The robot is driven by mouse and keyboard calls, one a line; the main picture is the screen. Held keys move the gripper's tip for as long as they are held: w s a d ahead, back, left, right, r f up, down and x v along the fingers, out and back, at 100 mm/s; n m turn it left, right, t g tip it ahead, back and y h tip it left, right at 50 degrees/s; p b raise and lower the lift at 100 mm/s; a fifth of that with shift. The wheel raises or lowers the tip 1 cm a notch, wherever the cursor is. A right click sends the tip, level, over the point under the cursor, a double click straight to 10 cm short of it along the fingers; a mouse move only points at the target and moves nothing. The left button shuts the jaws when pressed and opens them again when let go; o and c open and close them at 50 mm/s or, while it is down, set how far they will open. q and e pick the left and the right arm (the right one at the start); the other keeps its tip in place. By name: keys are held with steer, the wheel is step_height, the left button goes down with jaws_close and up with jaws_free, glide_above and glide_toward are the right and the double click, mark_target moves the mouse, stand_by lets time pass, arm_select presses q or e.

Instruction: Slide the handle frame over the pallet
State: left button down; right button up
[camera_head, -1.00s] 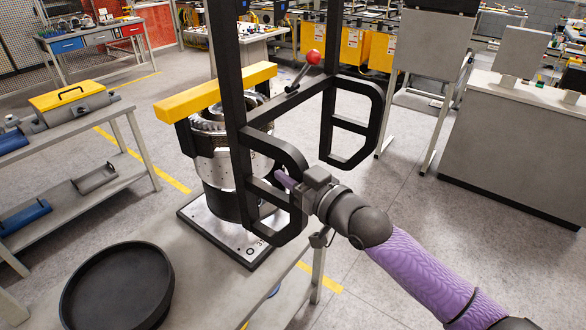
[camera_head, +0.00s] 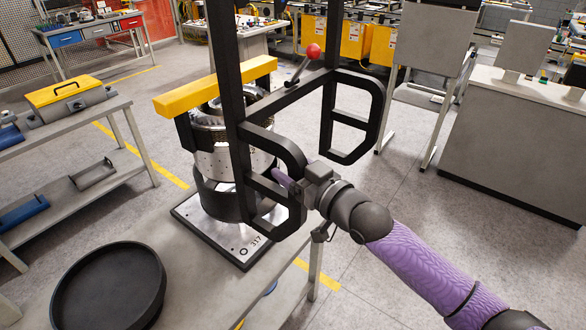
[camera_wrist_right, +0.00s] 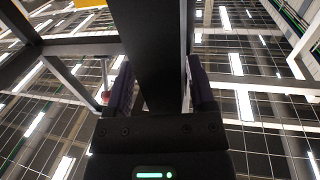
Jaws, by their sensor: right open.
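The handle frame (camera_head: 238,120) is a tall black frame with two D-shaped handles and a red ball knob (camera_head: 313,51). A yellow bar (camera_head: 215,86) shows behind its near post. The pallet (camera_head: 250,246) is a silver plate marked 317, bearing a round metal and black clutch (camera_head: 215,165). In the head view, the frame overlaps the clutch's right side; I cannot tell the gap between them. My right gripper (camera_head: 287,179) is at the near D handle, jaws open. In the wrist view its fingers (camera_wrist_right: 160,82) stand either side of a black bar (camera_wrist_right: 152,50). My left gripper is out of view.
A round black tray (camera_head: 108,322) sits on the grey table (camera_head: 195,285) left of the pallet. A shelf bench (camera_head: 85,125) stands at left, and a grey cabinet (camera_head: 510,150) at right. The floor between the table and cabinet is clear.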

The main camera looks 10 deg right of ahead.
steer(key=shift+a, duration=0.15)
steer(key=v, duration=1)
